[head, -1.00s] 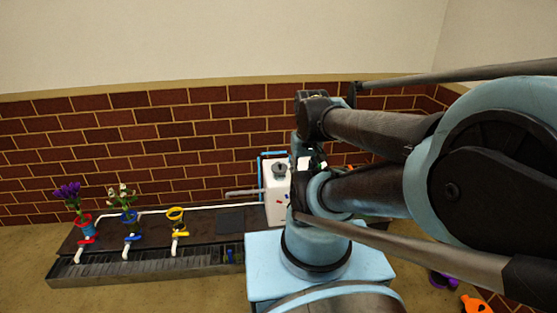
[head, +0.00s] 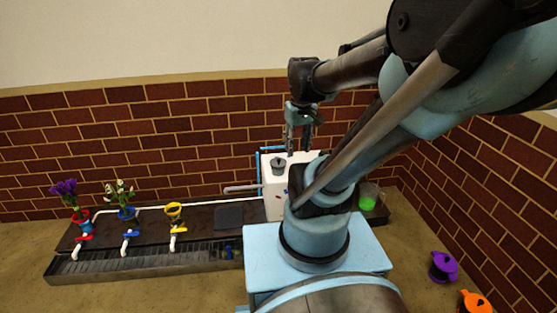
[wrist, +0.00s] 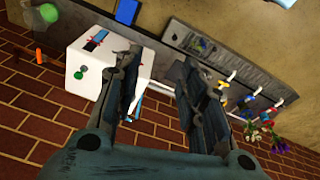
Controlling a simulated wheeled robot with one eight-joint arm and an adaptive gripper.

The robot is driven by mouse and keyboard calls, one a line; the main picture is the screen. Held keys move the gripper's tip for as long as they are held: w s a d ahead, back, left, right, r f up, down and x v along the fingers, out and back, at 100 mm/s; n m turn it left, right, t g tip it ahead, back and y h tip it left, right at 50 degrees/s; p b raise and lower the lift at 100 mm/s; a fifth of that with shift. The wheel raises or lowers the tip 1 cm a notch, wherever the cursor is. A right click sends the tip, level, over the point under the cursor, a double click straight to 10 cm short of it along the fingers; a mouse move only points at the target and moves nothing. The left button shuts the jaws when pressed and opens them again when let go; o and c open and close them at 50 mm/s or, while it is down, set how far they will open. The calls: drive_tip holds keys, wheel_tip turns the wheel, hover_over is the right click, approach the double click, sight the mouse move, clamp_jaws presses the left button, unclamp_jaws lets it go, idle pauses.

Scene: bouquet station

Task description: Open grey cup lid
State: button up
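A small grey round piece (head: 278,165), which looks like the grey cup lid, sits on the top left part of a white box (head: 274,205). It is not clearly seen in the wrist view, where a finger covers part of the white box (wrist: 82,58). My gripper (head: 298,150) points down over the box, just right of the grey piece and apparently apart from it. In the wrist view my gripper (wrist: 158,60) has its two fingers spread with nothing between them.
Red, blue and yellow pots (head: 173,210) stand behind taps on a dark bench (head: 200,217) to the left; the first two hold flowers. A green cup (head: 368,196) stands right of the box. Purple (head: 442,266) and orange (head: 474,302) pots are at lower right. A brick wall is behind.

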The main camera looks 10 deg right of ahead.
drive_tip(key=w+r+n, duration=0.2)
drive_tip(key=w+n, duration=0.1)
drive_tip(key=w, duration=0.7)
drive_tip(key=n+g, duration=0.2)
drive_tip(key=n, duration=0.6)
hover_over(279, 160)
wheel_tip(279, 160, down, 15)
drive_tip(key=f, duration=1.6)
drive_tip(key=shift+w+f, duration=0.15)
drive_tip(key=shift+w, duration=0.05)
drive_tip(key=shift+c, duration=0.4)
clamp_jaws()
